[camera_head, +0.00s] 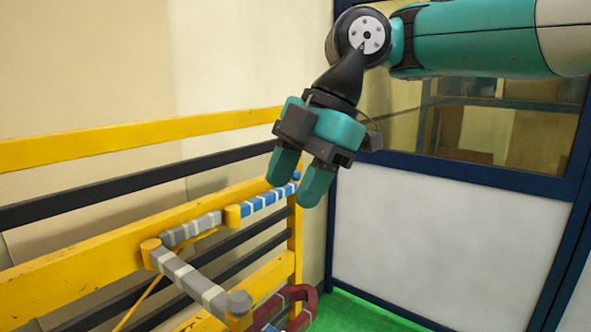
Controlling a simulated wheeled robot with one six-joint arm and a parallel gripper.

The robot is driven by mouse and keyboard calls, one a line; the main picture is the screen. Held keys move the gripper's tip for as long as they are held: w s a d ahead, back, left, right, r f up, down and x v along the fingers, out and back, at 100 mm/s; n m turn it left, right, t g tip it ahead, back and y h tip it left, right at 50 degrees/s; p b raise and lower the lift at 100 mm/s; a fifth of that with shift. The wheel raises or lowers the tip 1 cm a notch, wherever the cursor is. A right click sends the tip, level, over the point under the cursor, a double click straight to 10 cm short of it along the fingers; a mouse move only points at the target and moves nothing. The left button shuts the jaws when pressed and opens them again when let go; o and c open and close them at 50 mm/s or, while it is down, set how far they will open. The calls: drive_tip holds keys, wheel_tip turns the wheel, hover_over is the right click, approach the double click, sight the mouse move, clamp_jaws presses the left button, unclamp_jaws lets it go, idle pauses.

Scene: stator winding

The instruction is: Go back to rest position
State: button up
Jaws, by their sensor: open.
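My gripper (301,187) hangs from the teal arm at the upper right and points down and a little to the left. Its two green fingers are apart, and I see nothing held between them. In the picture the fingertips lie over the right end of the yellow rack, close to the end of a blue and white banded bar (265,201). I cannot tell whether they touch it. A grey banded bar (190,280) reaches forward from the rack at the lower left.
The yellow rack (75,262) with dark rails fills the left side. A dark red part (304,296) shows at the bottom. A blue-framed partition (450,182) with white panel and window stands on the right. Green floor (355,315) shows below.

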drive_tip(key=shift+f, duration=0.1)
drive_tip(key=s+d+f+m+t+b, duration=0.1)
drive_tip(key=s+d+f+m+b, duration=0.3)
drive_tip(key=s+d+f+m, duration=0.4)
drive_tip(key=s+d+f+m+b, duration=0.5)
drive_tip(key=s+d+f+m, duration=0.3)
drive_tip(key=d+f+m, duration=0.2)
wheel_tip(320, 180, down, 5)
drive_tip(key=m, duration=0.2)
drive_tip(key=shift+d+m+t, duration=0.2)
drive_tip(key=shift+m+t, duration=0.2)
drive_tip(key=shift+r, duration=0.15)
